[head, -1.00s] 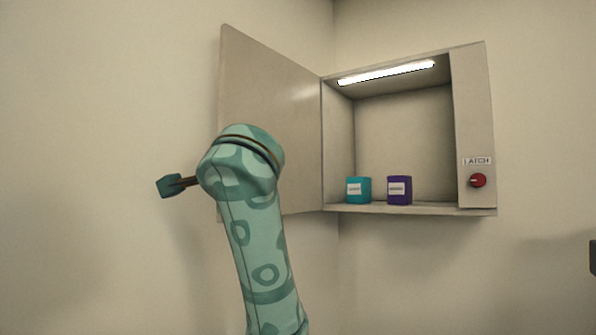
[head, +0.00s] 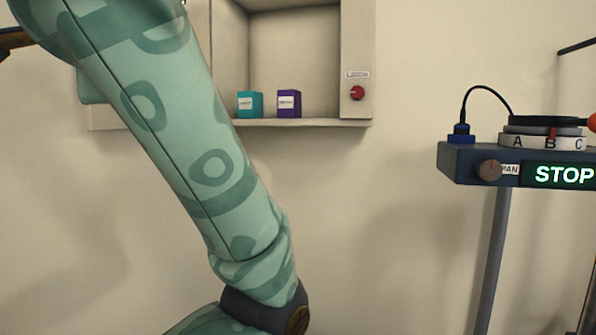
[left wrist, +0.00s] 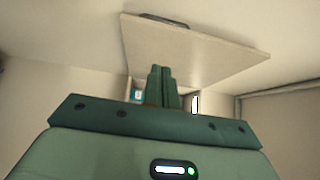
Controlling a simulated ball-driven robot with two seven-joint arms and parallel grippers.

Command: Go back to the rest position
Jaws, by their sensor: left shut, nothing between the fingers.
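My left arm crosses the left half of the head view, and its gripper cannot be made out clearly there. In the left wrist view my left gripper (left wrist: 161,72) is shut and empty, with its dark green fingers together. Beyond the fingers are the cabinet's open door (left wrist: 195,52) and part of its inside. I cannot tell from this view how far the fingers are from the door. My right gripper is in neither view.
A wall cabinet (head: 358,50) holds a teal box (head: 250,104) and a purple box (head: 289,103); a red latch knob (head: 357,93) is on its front. At right stands a dark console (head: 462,165) reading STOP, with a lettered dial (head: 517,142). Bare wall separates them.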

